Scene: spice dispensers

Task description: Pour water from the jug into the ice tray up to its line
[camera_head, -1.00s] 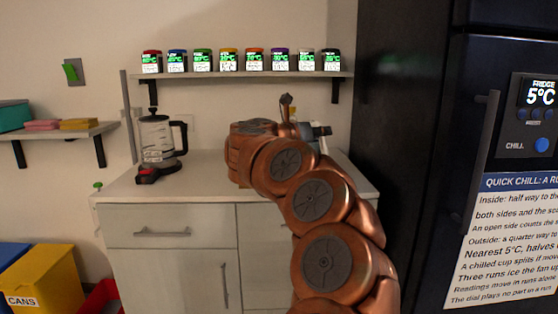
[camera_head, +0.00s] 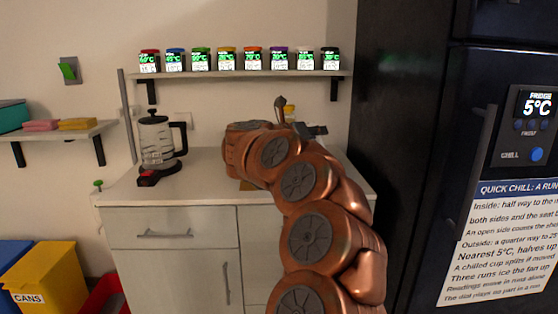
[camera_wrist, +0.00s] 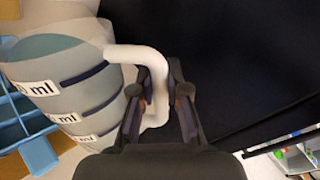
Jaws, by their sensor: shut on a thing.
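The jug (camera_wrist: 75,75) is clear with dark level bands and "ml" labels, and bluish water shows inside it. My gripper (camera_wrist: 160,95) is shut on its white handle (camera_wrist: 152,62) in the wrist view. A blue tray with compartments (camera_wrist: 12,133), which looks like the ice tray, is partly visible beyond the jug at the left edge. The jug covers part of it, and I cannot make out its line. In the head view my arm hides the jug and the tray, and my gripper is mostly hidden behind it.
A glass press with a black handle (camera_head: 156,145) stands on the left of the counter (camera_head: 200,190). A shelf (camera_head: 240,74) above holds several labelled jars. The black fridge (camera_head: 410,150) borders the counter on the right. The counter is clear between the press and my arm.

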